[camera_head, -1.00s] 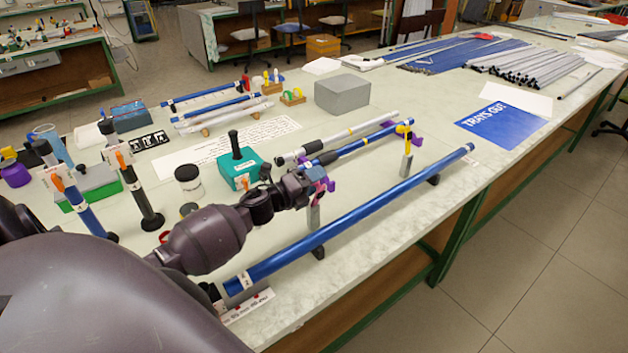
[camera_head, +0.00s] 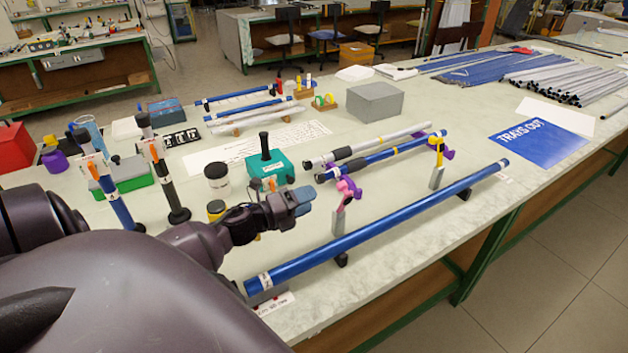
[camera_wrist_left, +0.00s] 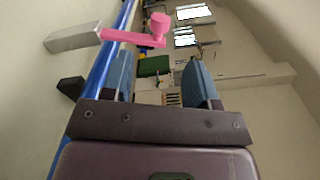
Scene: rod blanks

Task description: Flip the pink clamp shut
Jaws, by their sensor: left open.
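The pink clamp (camera_head: 347,188) sits on top of a grey post (camera_head: 339,222) behind the long blue rod (camera_head: 400,213). In the left wrist view the pink clamp (camera_wrist_left: 135,36) shows as an arm with a round knob, reaching up away from its grey post (camera_wrist_left: 73,40). My left gripper (camera_head: 303,200) is a little left of the clamp and apart from it. In the left wrist view my left gripper (camera_wrist_left: 160,80) has its two blue fingers spread with nothing between them. My right gripper is not in view.
A yellow clamp (camera_head: 438,146) on another post stands further right. Purple holders (camera_head: 446,154) bear more rods behind. A teal block with a black knob (camera_head: 268,162), jars (camera_head: 217,181) and upright tools (camera_head: 164,180) stand left.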

